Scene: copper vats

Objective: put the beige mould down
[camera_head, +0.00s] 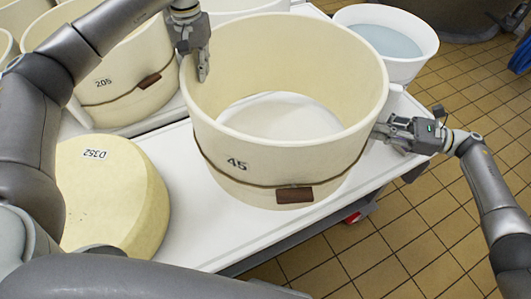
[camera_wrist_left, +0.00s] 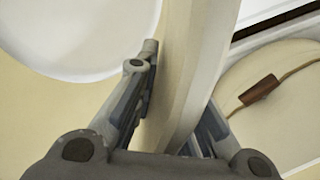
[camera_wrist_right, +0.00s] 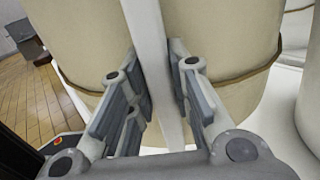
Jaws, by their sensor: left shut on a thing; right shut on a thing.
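The beige mould (camera_head: 290,165) is a large open hoop marked 45, with a cord and a brown tag around its side. It is upright over the white table (camera_head: 215,225); I cannot tell whether its base touches the top. My left gripper (camera_head: 203,68) is shut on its wall at the left rim, and the wall (camera_wrist_left: 185,75) runs between the fingers in the left wrist view. My right gripper (camera_head: 380,131) is at its right side, shut on a pale upright strip (camera_wrist_right: 158,60) of the mould. The mould hides part of the table.
A yellow cheese wheel (camera_head: 115,195) marked D352 lies on the table at left. Another mould (camera_head: 125,85) marked 205 stands behind it. A white bucket of liquid (camera_head: 390,42) stands behind right. Tiled floor (camera_head: 400,235) lies beyond the table's right edge.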

